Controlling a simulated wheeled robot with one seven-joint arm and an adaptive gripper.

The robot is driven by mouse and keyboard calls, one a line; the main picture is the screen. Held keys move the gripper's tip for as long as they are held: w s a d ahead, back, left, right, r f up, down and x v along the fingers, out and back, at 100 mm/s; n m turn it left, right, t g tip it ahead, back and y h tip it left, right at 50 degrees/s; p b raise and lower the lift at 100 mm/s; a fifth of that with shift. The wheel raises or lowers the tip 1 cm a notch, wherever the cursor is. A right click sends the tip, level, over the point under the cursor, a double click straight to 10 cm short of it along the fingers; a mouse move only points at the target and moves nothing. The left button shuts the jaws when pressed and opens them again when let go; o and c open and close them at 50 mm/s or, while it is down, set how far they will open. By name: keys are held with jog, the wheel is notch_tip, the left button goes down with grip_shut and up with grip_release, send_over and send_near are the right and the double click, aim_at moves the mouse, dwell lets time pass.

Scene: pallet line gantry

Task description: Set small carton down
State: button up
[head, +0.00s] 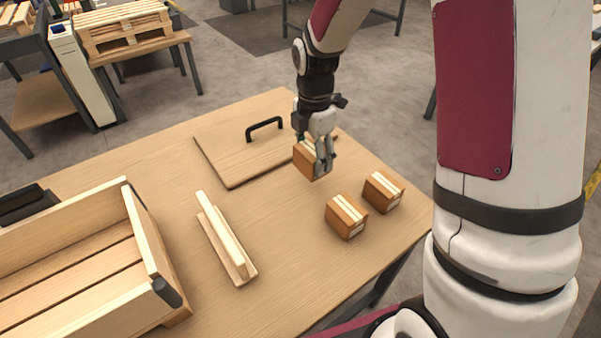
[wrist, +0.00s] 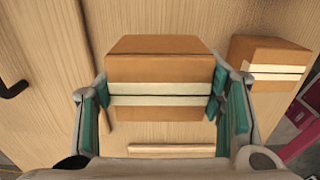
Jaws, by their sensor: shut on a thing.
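A small brown carton (head: 306,163) with pale tape bands is held in my gripper (head: 316,157), near the right edge of a flat wooden board in the head view. In the wrist view the held carton (wrist: 160,62) sits level between the teal pads of my gripper (wrist: 160,92), one on each side. Whether its underside touches the surface below cannot be told. Two similar cartons stand on the table nearer the front: one at the front (head: 346,217) and one to its right (head: 383,191). One loose carton (wrist: 268,62) also shows at right in the wrist view.
The wooden board (head: 224,160) has a black handle (head: 264,129). A narrow wooden piece with an upright strip (head: 226,240) lies on the table (head: 290,270). A slatted wooden crate (head: 150,240) fills the left. Clear tabletop lies between the narrow piece and the loose cartons.

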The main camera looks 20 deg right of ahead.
jog(key=shift+f+b, duration=0.55)
jog(key=shift+f, duration=2.3)
jog(key=o, duration=1.4)
jog(key=shift+f, duration=0.15)
